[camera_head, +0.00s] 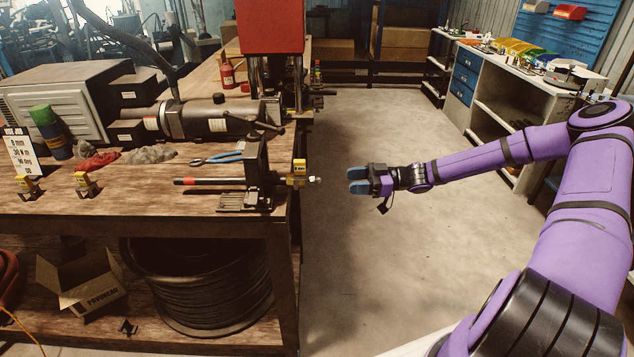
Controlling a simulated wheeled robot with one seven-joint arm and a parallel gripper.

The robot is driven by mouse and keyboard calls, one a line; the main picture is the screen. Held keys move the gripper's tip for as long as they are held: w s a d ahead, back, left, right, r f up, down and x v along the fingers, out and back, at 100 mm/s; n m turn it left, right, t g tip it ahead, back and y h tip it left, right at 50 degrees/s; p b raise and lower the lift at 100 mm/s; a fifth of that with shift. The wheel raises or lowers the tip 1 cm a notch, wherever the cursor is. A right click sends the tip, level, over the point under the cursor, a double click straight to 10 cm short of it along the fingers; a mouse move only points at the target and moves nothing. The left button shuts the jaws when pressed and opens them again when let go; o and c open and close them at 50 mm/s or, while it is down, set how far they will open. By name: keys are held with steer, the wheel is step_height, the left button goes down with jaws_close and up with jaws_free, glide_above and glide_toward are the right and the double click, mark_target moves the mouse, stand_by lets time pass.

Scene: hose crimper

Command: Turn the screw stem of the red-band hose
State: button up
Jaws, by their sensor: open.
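The red-band hose (222,181) is a dark hose lying level on the workbench, with a red band near its left end. A black vise-like clamp (257,165) stands around or against it near the bench's right edge. A yellow fitting (299,170) sits to the right of the clamp, and the small pale screw stem (314,180) points right past the bench edge. My gripper (354,181) is open, its two blue fingers pointing left toward the stem. A gap shows between fingers and stem, and nothing is between the fingers.
The wooden workbench (130,205) carries blue-handled pliers (222,158), a grey machine (205,118), two small yellow-topped pieces (84,183), rags and a sign card (20,152). A cable reel (195,285) and an open box (80,280) are below. The floor right of the bench is clear.

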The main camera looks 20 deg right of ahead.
mark_target(318, 180)
steer(key=x, duration=1)
steer(key=shift+w+a+r, duration=0.2)
steer(key=shift+w, duration=0.1)
steer(key=c, duration=0.9)
